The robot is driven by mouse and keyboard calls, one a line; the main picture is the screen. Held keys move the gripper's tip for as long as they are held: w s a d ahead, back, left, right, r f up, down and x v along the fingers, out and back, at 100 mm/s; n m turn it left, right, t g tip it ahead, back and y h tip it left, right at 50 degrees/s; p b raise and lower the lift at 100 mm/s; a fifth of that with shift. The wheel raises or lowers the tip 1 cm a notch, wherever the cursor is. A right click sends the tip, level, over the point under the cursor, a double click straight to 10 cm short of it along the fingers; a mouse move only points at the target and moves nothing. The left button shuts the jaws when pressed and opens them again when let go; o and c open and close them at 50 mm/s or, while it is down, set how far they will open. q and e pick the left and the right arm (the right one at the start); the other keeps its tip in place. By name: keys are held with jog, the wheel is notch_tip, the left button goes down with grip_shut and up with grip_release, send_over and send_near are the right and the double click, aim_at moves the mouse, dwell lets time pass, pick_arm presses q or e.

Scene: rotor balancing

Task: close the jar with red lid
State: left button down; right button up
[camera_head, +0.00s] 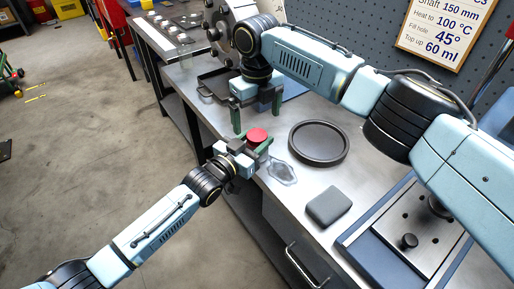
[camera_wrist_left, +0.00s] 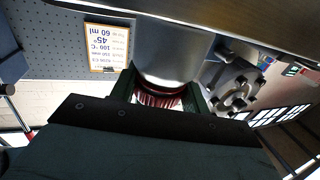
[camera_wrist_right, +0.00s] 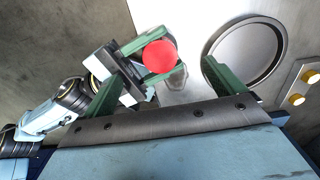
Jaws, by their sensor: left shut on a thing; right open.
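The jar's round red lid (camera_head: 257,135) shows from above near the bench's left edge, and also in the right wrist view (camera_wrist_right: 160,56). In the left wrist view, which is upside down, the jar (camera_wrist_left: 174,50) is a smooth grey cylinder with the red ribbed lid (camera_wrist_left: 158,98) at its top end. My right gripper (camera_head: 257,112) is open and empty, above and behind the lid, pointing down. I cannot tell whether the lid is tight.
A round dark tray (camera_head: 319,144) lies right of the jar. A clear glossy patch (camera_head: 282,172) and a grey block (camera_head: 329,206) are nearer the front. A blue-edged plate with knobs (camera_head: 409,241) is at right. A dark tray (camera_head: 213,83) lies behind the right gripper.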

pick_arm(q)
jog(key=c, duration=0.6)
grip_release()
jog(key=shift+c, duration=0.2)
pick_arm(e)
notch_tip(320, 180, up, 11)
jog(key=shift+r, duration=0.2)
pick_arm(q)
jog(key=p+v, duration=0.1)
jog(key=v, duration=1.2)
jog(key=shift+a+p, duration=0.15)
jog(key=shift+p, duration=0.15)
pick_arm(e)
jog(key=shift+r, duration=0.85)
pick_arm(q)
jog(key=shift+s, duration=0.1)
